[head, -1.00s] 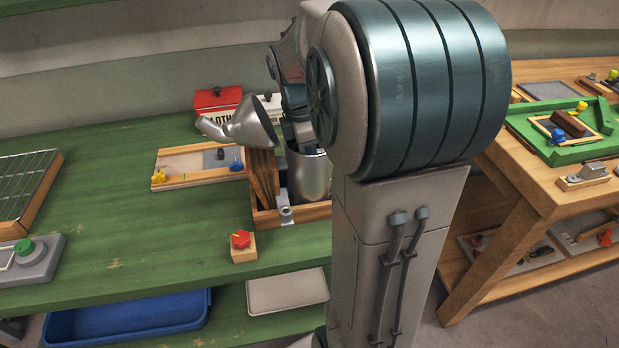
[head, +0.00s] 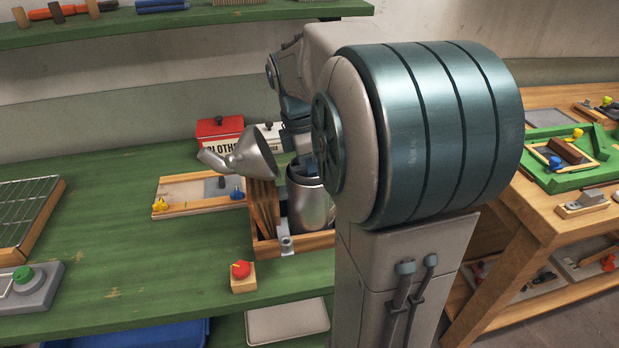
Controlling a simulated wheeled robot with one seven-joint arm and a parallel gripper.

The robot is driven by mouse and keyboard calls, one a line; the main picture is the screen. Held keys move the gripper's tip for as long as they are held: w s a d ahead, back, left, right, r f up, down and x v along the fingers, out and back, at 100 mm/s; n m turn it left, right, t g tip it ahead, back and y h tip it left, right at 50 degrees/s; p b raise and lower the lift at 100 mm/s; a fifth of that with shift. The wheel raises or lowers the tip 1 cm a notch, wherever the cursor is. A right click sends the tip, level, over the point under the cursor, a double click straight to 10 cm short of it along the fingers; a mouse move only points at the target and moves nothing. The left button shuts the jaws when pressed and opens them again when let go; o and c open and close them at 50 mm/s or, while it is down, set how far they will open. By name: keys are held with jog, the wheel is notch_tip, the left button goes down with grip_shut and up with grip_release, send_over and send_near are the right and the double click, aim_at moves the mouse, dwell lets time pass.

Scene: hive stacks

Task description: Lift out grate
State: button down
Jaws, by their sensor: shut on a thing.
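A metal smoker (head: 309,207) stands upright with its cone-shaped lid (head: 250,155) swung open to the left. Its wooden bellows (head: 264,207) are beside the can. My gripper (head: 309,166) is at the mouth of the can, mostly hidden behind my own large arm joint. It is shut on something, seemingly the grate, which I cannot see. The inside of the can is also hidden.
The smoker is in a low wooden box (head: 300,243) on the green bench (head: 130,270). A red tin (head: 219,131), a board with small knobs (head: 190,197), a red-knobbed block (head: 242,280) and a wire rack (head: 27,208) are nearby.

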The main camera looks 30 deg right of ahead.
notch_tip(320, 180, up, 40)
jog(key=p, duration=2.1)
jog(key=shift+p, duration=0.3)
jog(key=shift+a+f, duration=0.15)
jog(key=shift+f, duration=0.05)
